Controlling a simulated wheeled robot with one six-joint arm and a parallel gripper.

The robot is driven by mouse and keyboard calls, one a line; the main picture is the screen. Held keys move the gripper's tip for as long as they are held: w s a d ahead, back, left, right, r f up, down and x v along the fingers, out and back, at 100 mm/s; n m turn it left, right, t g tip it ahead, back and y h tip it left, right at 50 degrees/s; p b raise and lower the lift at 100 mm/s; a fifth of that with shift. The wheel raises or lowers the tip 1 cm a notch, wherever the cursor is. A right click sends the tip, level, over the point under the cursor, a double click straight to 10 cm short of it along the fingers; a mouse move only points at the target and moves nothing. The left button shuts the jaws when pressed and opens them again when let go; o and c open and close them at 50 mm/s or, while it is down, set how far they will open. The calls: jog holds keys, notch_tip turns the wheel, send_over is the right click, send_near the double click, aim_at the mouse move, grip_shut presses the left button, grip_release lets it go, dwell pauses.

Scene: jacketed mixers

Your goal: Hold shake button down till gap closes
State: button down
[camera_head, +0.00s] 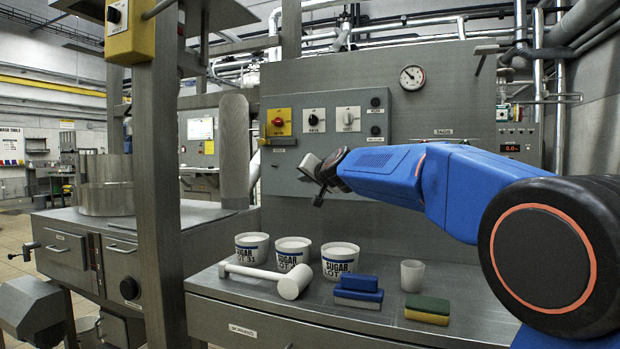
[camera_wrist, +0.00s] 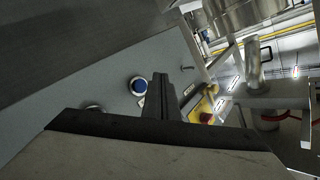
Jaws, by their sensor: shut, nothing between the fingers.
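The control panel (camera_head: 325,105) stands behind the bench. It carries a red knob on a yellow plate (camera_head: 278,122), two selector switches on pale plates (camera_head: 313,120) and two small dark round controls (camera_head: 375,102). My gripper (camera_head: 320,180) is in front of the panel's lower part, below the selectors. In the wrist view my gripper's fingers (camera_wrist: 159,98) are together and empty. A blue round button (camera_wrist: 138,86) shows just left of them; I cannot tell whether they touch it. No shake label is legible. I cannot make out the gap.
A steel post (camera_head: 158,180) rises at left. A gauge (camera_head: 412,77) is above right.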

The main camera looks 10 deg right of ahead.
jog(key=shift+s+a, duration=0.55)
jog(key=shift+s, duration=0.25)
jog(key=s+d+f+n+g+h, duration=0.1)
jog(key=s+d+f+n+g, duration=0.1)
jog(key=s+f, duration=1.1)
jog(key=s+d+f+n+g, duration=0.1)
jog(key=s+f+g, duration=0.4)
jog(key=s+f, duration=0.9)
jog(key=s+d+f+n+g+h, duration=0.1)
jog(key=s+d+f+g, duration=0.3)
jog(key=s+f, duration=1)
jog(key=s+n, duration=0.1)
jog(key=s, duration=1.2)
jog(key=shift+n+h, duration=0.3)
